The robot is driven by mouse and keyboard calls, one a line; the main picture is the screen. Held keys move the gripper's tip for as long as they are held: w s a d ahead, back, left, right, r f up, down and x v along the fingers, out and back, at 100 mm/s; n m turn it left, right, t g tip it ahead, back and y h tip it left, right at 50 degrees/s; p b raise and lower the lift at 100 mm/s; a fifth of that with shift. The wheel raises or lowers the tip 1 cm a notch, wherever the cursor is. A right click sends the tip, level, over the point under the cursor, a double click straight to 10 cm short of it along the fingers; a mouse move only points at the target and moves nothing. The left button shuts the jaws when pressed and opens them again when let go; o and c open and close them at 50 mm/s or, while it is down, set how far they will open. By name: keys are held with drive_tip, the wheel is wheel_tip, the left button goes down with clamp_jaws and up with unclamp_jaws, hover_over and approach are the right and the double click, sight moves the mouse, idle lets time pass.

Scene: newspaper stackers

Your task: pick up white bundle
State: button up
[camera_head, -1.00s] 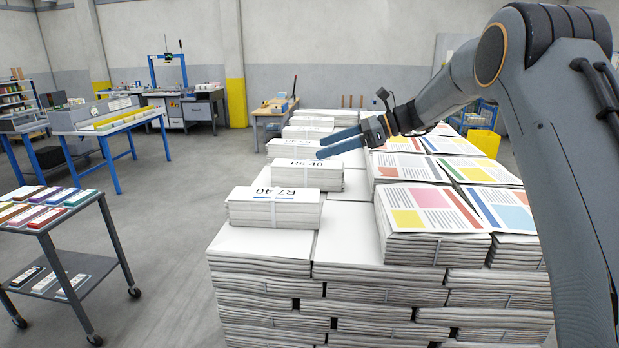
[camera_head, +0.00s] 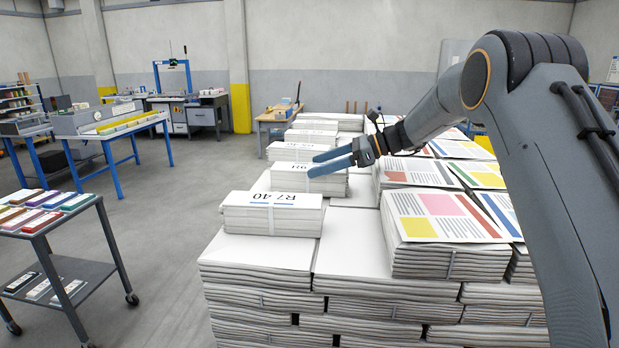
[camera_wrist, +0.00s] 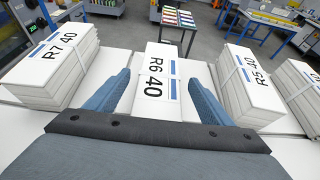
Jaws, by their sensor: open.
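Several white strapped bundles stand in a row on the left of the paper stack. In the head view the nearest bundle, R7 40 (camera_head: 270,213), is plain to see. Behind it another bundle (camera_head: 292,180) is partly covered by my gripper (camera_head: 330,164), whose blue fingers point left over it. In the wrist view a bundle marked R6 40 (camera_wrist: 158,82) lies between my open, empty fingers (camera_wrist: 152,100), slightly ahead of them. Bundle R7 40 (camera_wrist: 55,62) is on the left there and bundle R5 40 (camera_wrist: 248,85) on the right. Contact with the fingers cannot be told.
The tall stack of white paper (camera_head: 258,250) fills the front middle. Colour-printed bundles (camera_head: 440,220) lie on its right side. A dark cart (camera_head: 75,268) with coloured boxes stands at the left. Grey floor (camera_head: 165,230) between cart and stack is clear.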

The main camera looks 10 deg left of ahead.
sight(309, 167)
drive_tip(key=p+x, duration=0.1)
drive_tip(key=x, duration=0.3)
drive_tip(key=shift+r+p, duration=0.1)
drive_tip(key=shift+p, duration=0.2)
drive_tip(key=shift+d, duration=0.1)
drive_tip(key=c, duration=1.8)
clamp_jaws()
drive_tip(key=shift+r, duration=0.1)
drive_tip(key=shift+r, duration=0.1)
wheel_tip(309, 167, up, 10)
drive_tip(key=b, duration=0.3)
drive_tip(key=shift+b, duration=0.3)
